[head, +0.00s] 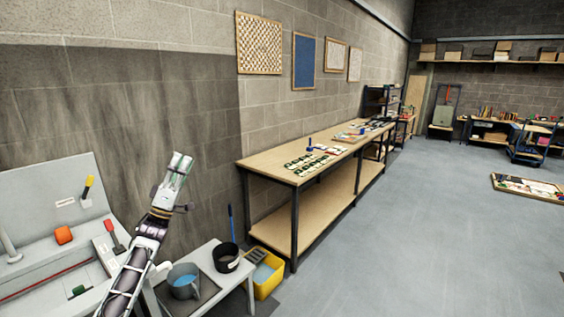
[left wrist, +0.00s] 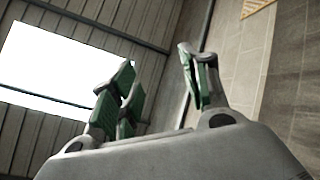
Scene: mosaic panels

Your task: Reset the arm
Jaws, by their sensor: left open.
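My left arm rises from the bottom left in the head view, with its left gripper (head: 180,165) pointing up in front of the block wall. In the left wrist view the gripper (left wrist: 160,85) has its green-padded fingers spread wide apart, with nothing between them. Behind them show the ceiling, a bright skylight and a wall. The gripper is clear of the table and the sink. My right gripper is not in view.
A yellow bucket (head: 268,286) stands beside a long wooden workbench (head: 262,168). The floor at right is mostly clear.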

